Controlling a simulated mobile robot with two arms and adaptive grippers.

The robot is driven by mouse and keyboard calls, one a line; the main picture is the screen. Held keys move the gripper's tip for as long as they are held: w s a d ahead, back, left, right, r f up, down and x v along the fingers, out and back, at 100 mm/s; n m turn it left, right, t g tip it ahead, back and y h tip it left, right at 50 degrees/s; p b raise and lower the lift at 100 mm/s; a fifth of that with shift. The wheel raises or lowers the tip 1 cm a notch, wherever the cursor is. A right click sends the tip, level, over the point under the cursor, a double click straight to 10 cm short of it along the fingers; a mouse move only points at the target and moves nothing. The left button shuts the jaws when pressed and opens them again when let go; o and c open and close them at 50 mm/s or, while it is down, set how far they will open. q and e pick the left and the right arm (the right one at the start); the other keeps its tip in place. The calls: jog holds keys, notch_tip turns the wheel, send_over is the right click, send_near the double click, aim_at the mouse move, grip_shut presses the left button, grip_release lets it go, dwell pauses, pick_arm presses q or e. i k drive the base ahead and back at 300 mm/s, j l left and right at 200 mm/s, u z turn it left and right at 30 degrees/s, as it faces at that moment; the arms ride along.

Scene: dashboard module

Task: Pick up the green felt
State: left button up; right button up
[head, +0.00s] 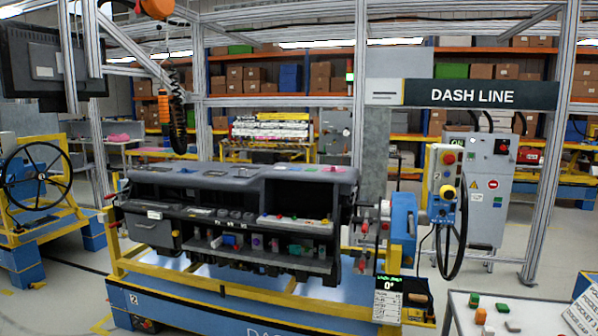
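Several small green pieces show in the head view, and I cannot tell for sure which one is the green felt. One green block (474,300) stands on the white table at the lower right. A second, flatter green piece (502,308) lies on the same table, just right of it. Another greenish item (294,250) sits on the lower shelf of the dark dashboard module (230,207). Neither of my grippers shows in this view.
The white table (540,312) also bears an orange piece (480,316) and small white items. The dashboard module rests on a yellow and blue fixture (190,300). A black wheel (453,235) and control box (444,190) stand right of it. Grey floor lies between.

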aim_at(501, 308)
jog(key=z, duration=1.25)
jog(key=i+j, duration=0.2)
